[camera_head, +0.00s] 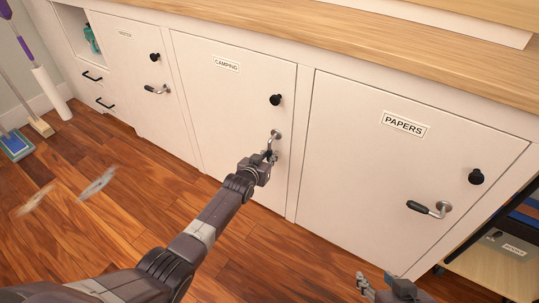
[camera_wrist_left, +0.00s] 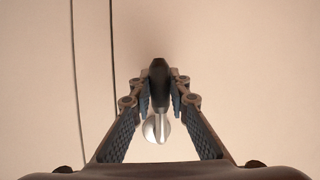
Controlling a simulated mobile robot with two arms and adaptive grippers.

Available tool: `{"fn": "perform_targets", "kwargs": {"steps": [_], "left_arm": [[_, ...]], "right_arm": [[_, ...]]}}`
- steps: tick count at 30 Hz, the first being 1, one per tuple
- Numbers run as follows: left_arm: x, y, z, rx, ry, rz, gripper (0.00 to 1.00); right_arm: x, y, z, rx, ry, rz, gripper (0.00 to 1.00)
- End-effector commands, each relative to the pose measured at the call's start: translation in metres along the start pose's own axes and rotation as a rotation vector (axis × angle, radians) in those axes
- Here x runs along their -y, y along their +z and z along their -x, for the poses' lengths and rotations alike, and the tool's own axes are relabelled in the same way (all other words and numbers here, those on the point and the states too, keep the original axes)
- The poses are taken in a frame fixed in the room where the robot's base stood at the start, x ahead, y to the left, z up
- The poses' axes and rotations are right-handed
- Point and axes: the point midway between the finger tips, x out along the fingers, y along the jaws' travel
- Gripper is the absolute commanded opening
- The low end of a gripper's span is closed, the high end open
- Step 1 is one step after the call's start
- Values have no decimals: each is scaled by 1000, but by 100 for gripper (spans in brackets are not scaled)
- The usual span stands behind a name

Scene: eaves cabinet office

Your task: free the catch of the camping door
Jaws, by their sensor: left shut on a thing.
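The camping door (camera_head: 215,125) is a pale panel labelled CAMPING, and it looks shut, flush with the cabinet front. Its lever handle (camera_head: 275,136) has a round metal base and a dark grip. The lever points down from its base, partly hidden by my gripper. My left gripper (camera_head: 267,157) is shut on this handle. In the left wrist view the dark grip of the handle (camera_wrist_left: 158,72) lies between the two fingers, with the metal base below it. My right gripper (camera_head: 378,284) is at the bottom edge, away from the doors; its jaw state is unclear.
A black knob (camera_head: 275,100) sits above the camping handle. The papers door (camera_head: 390,170) at right and another door (camera_head: 130,60) at left have sideways levers. A wooden counter (camera_head: 330,40) runs above. Brooms (camera_head: 38,122) stand far left. The wooden floor in front is mostly clear.

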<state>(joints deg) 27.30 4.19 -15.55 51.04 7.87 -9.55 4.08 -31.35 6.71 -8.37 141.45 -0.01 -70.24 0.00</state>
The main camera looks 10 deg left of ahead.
Motion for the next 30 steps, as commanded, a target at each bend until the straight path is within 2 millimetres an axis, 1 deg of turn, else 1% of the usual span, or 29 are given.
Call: {"fn": "perform_targets", "kwargs": {"steps": [7, 8, 12, 23, 26, 30], "left_arm": [[-2, 1, 0, 2, 3, 6, 0], [-2, 1, 0, 2, 3, 6, 18], [-2, 1, 0, 1, 2, 5, 33], [-1, 0, 2, 0, 1, 2, 34], [-1, 1, 6, 1, 2, 3, 34], [-1, 2, 19, 0, 1, 3, 34]], "right_arm": [[0, 0, 0, 0, 0, 0, 40], [0, 0, 0, 0, 0, 0, 40], [0, 0, 0, -1, 0, 0, 40], [0, -1, 0, -3, 0, 0, 40], [0, -1, 0, -3, 0, 0, 40], [0, -1, 0, -3, 0, 0, 40]]}}
